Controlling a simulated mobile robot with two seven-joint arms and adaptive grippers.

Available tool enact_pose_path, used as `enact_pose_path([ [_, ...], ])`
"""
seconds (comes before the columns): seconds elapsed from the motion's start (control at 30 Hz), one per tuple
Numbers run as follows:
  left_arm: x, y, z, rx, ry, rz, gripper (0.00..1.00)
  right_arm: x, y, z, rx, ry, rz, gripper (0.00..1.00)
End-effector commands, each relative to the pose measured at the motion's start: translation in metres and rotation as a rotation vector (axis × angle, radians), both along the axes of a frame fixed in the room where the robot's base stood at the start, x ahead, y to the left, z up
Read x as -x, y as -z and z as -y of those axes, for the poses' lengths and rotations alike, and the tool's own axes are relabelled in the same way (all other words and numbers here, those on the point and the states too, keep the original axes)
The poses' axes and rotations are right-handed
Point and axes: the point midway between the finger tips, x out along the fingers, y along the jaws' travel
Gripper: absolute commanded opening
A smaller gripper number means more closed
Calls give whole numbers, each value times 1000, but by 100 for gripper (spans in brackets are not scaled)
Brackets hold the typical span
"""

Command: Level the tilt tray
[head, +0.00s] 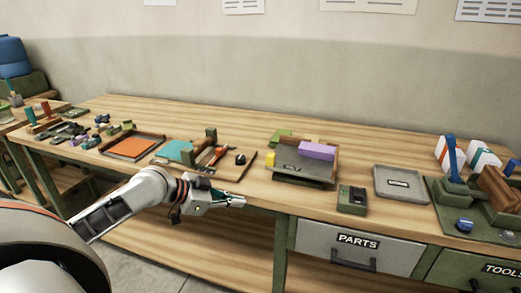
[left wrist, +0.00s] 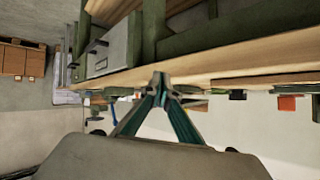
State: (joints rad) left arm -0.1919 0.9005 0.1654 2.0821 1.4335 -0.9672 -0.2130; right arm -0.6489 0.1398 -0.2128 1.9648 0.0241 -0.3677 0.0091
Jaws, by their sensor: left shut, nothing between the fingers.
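What looks like the tilt tray (head: 305,172) is a dark grey tray near the middle of the bench in the head view. A purple block (head: 317,150) and a yellow cylinder (head: 270,159) are on or beside it. I cannot tell clearly how far it tilts. My left gripper (head: 240,201) is shut and empty near the bench's front edge, left of and nearer than the tray, not touching it. In the left wrist view the gripper (left wrist: 160,82) points at the bench edge, fingertips together. The tray is not clear there. My right gripper is not in view.
A board with tools (head: 240,178) and an orange-bottomed tray (head: 108,151) lie left. A small dark green box (head: 352,208), a light grey tray (head: 414,196) and a green station (head: 440,205) stand right. A PARTS drawer (head: 306,237) is below.

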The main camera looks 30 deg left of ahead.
Motion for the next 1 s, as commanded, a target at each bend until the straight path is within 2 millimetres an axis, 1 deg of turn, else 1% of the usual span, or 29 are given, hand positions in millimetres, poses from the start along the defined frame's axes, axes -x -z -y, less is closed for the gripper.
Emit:
enact_pose_path([
  [0.03, -12, -25, -11, 40, -10, 24, 0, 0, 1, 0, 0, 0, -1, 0],
  [0.07, -18, -40, -16, 69, -14, 36, 0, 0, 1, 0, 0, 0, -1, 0],
  [0.1, -25, -60, -21, 106, -18, 54, 0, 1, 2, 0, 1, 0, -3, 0],
  [0.17, -34, -89, -28, 156, -24, 78, 0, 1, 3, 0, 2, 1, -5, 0],
  [0.2, -39, -108, -33, 187, -27, 96, 0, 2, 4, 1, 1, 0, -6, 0],
  [0.3, -48, -146, -42, 251, -36, 128, 0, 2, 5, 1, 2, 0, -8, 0],
  [0.4, -53, -169, -47, 290, -42, 147, 0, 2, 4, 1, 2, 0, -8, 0],
  [0.53, -56, -176, -47, 308, -43, 155, 0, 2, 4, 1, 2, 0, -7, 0],
  [0.77, -70, -172, -38, 308, -44, 157, 0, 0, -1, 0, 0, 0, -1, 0],
  [1.0, -92, -165, -24, 309, -44, 156, 0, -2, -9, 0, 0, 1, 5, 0],
])
